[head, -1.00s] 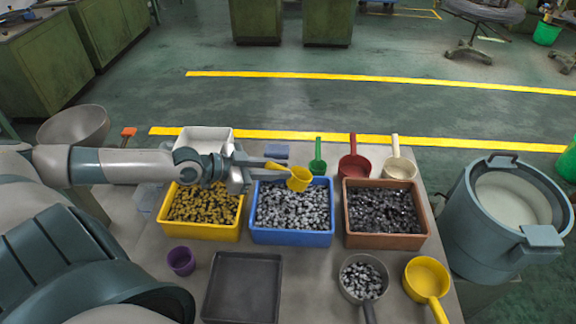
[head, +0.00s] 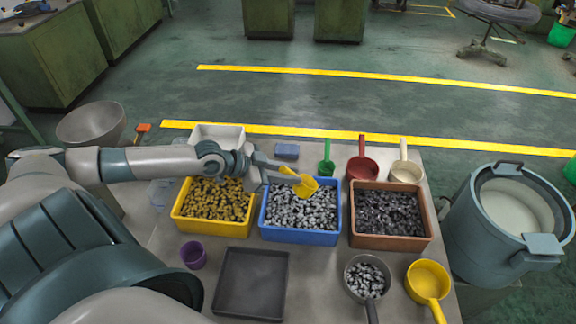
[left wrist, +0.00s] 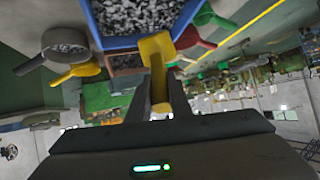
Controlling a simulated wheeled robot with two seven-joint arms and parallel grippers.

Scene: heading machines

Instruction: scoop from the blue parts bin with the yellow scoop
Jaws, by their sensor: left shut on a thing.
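The blue parts bin (head: 300,237) stands in the middle of the table and is filled with small grey metal parts. My left gripper (head: 277,172) is shut on the handle of the yellow scoop (head: 305,187) and holds it over the back part of the blue bin. The scoop looks tilted; whether it touches the parts or holds any cannot be told. The left wrist view shows the yellow scoop (left wrist: 157,50) between the fingers, with the blue bin (left wrist: 118,42) behind it. My right gripper is not in view.
A yellow bin (head: 212,228) stands left of the blue bin, a brown bin (head: 390,243) right. Green (head: 326,167), red (head: 362,168) and cream (head: 405,172) scoops lie behind. In front are a dark tray (head: 250,285), a purple cup (head: 193,254), a grey pan (head: 367,277) and another yellow scoop (head: 428,280).

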